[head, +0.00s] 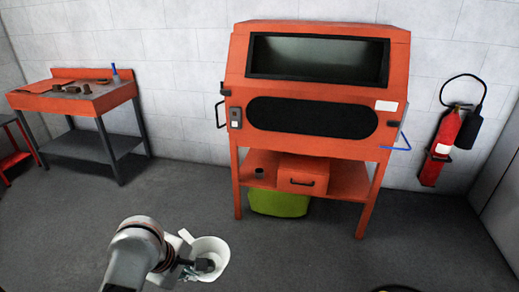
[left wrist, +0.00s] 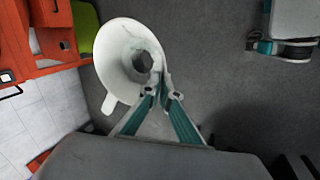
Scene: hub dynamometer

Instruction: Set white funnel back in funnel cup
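The white funnel (head: 215,250) is held in my left gripper (head: 190,268), above the floor in front of the orange cabinet. In the left wrist view the funnel (left wrist: 115,52) has its wide mouth and dark centre hole facing the camera. The teal fingers of my left gripper (left wrist: 158,92) meet at its lower right wall. A small dark cup (head: 259,172), which looks like the funnel cup, stands on the cabinet's lower shelf, left of the orange drawer box; the gripper is well in front of it. A grey and teal part (left wrist: 284,46) looks like my right gripper; its fingers are unclear.
The orange cabinet (head: 310,85) has a lower shelf (head: 345,182) with an orange drawer box (head: 303,176). A green bin (head: 278,204) sits below it. An orange workbench (head: 75,100) stands left, a fire extinguisher (head: 440,148) hangs right. The floor in front is clear.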

